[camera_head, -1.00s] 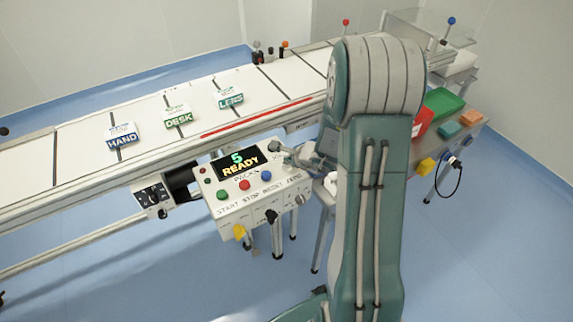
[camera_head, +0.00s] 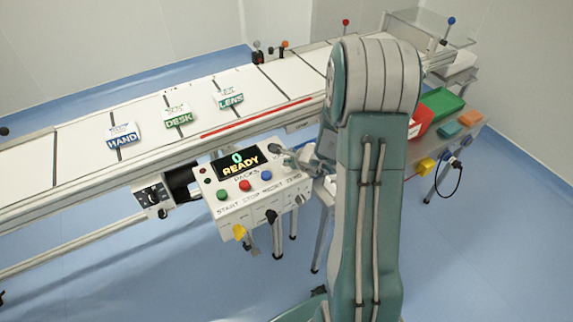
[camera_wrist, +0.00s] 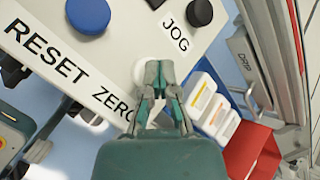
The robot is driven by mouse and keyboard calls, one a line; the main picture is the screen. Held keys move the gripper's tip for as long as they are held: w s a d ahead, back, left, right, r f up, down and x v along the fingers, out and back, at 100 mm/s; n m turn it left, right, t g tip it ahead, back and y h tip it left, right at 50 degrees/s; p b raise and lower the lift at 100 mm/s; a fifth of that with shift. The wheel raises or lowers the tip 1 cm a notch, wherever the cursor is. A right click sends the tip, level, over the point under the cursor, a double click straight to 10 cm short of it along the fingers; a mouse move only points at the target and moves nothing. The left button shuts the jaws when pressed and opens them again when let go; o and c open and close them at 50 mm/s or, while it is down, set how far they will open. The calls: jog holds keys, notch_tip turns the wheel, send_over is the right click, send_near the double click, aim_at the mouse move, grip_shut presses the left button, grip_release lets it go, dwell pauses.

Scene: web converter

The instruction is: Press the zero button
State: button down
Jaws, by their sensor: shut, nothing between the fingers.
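The control panel (camera_head: 245,205) stands in front of the conveyor, with START, STOP, RESET and ZERO labels. Its display (camera_head: 238,163) reads 0 READY. In the wrist view, a pale round zero button (camera_wrist: 139,72) sits above the ZERO label (camera_wrist: 112,104). My gripper (camera_wrist: 159,68) is shut and empty, with its fingertips over the right part of that button, hiding some of it. I cannot tell if they touch it. In the head view, my gripper (camera_head: 291,158) is at the panel's right end, partly hidden by my arm.
Blue (camera_head: 266,175), red (camera_head: 244,185) and green (camera_head: 222,196) buttons sit on the panel. A black JOG knob (camera_wrist: 199,12) is close to my gripper in the wrist view. The conveyor (camera_head: 80,165) carries HAND, DESK and LENS packs. A red bin (camera_head: 421,120) is at the right.

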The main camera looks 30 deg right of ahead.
dwell(0.4)
jog(key=shift+r, duration=1)
jog(key=shift+r, duration=2.5)
